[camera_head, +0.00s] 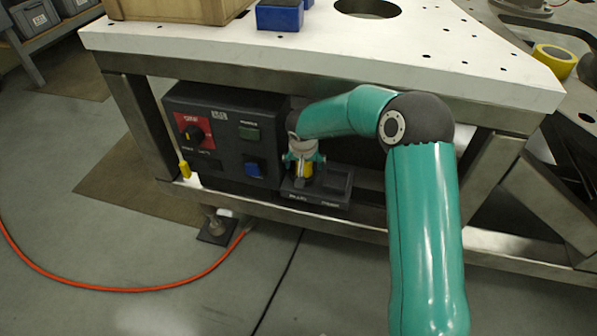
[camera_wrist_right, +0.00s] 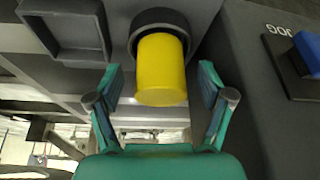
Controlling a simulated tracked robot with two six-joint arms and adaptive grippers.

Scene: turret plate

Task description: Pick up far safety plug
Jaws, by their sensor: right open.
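A yellow safety plug (camera_wrist_right: 162,70) sits in a round dark collar (camera_wrist_right: 158,22) in the right wrist view. In the head view it shows partly hidden behind my right gripper (camera_head: 303,163). My right gripper, also in the wrist view (camera_wrist_right: 162,88), is open, with one finger on each side of the plug and gaps between fingers and plug. A second yellow piece (camera_head: 184,170) is at the left end of the dark control box. I cannot tell whether it is also a safety plug. My left gripper is not in view.
The dark control box (camera_head: 220,183) carries a red panel with a knob (camera_head: 194,133), a green button and a blue one. An empty square recess (camera_head: 337,183) lies beside the plug. The white plate (camera_head: 300,58) overhangs above. An orange hose (camera_head: 120,290) crosses the floor.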

